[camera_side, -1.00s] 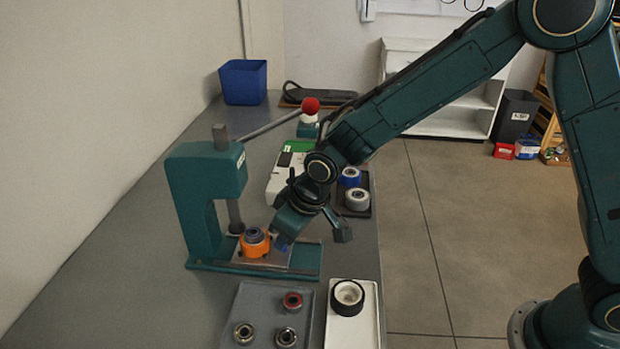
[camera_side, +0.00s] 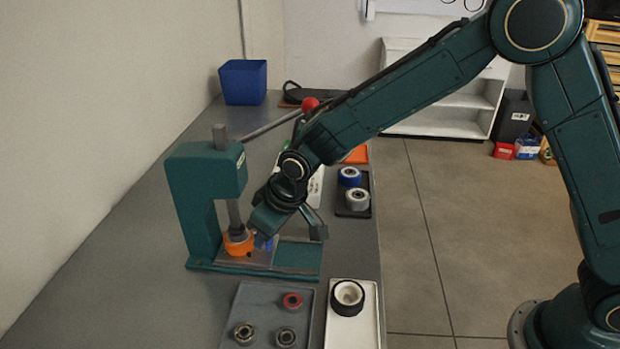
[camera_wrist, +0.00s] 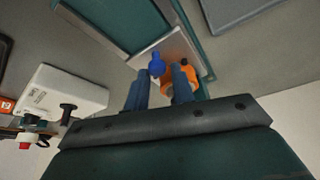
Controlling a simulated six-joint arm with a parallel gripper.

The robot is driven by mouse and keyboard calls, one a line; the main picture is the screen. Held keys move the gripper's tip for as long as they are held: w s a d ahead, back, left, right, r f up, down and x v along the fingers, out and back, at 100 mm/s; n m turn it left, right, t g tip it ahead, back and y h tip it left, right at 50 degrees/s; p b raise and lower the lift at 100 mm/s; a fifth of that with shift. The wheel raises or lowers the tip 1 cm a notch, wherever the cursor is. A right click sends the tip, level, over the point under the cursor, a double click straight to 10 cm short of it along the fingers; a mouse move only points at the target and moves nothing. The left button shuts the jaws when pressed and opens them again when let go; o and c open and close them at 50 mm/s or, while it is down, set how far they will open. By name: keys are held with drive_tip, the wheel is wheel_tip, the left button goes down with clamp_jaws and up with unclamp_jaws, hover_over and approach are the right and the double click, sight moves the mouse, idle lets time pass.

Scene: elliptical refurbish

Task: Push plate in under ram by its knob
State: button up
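The plate (camera_side: 262,257) is a flat silver slab lying on the green press base. It bears an orange holder (camera_side: 238,243) and a blue knob (camera_side: 262,243). The holder is beneath the grey ram (camera_side: 234,212), whose lower end looks close to the part in it; I cannot tell if they touch. My gripper (camera_side: 268,234) is low over the plate, at the knob's right. In the wrist view my gripper's two dark blue fingers (camera_wrist: 160,72) are apart, with the knob (camera_wrist: 156,64) at the gap between their tips. The plate (camera_wrist: 172,46) and holder (camera_wrist: 180,84) also show there.
The green press (camera_side: 195,190) has a lever with a red ball. A grey tray (camera_side: 262,325) with several bearings and a white tray (camera_side: 352,322) with a black-rimmed wheel lie in front. A dark tray (camera_side: 352,205) with two wheels lies right. A blue bin (camera_side: 243,82) stands behind.

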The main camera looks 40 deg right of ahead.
drive_tip(key=shift+o, duration=1.3)
drive_tip(key=shift+s+r, duration=0.1)
drive_tip(key=v, duration=1.3)
drive_tip(key=shift+r, duration=0.25)
drive_tip(key=shift+s+d, duration=0.1)
drive_tip(key=shift+s, duration=0.05)
drive_tip(key=s+d+r+m, duration=0.1)
drive_tip(key=s+d+r, duration=0.35)
drive_tip(key=d, duration=0.25)
drive_tip(key=s+d+r+m, duration=0.1)
drive_tip(key=s+d+r, duration=0.2)
drive_tip(key=s+d, duration=0.35)
drive_tip(key=s+d+m+h, duration=0.1)
drive_tip(key=s+d, duration=0.3)
drive_tip(key=s, duration=0.2)
drive_tip(key=s+d+f+m+t, duration=0.1)
drive_tip(key=s+d, duration=0.3)
drive_tip(key=s, duration=0.3)
drive_tip(key=shift+s+f+h, duration=0.2)
drive_tip(key=shift+s+h, duration=0.1)
drive_tip(key=shift+h, duration=0.1)
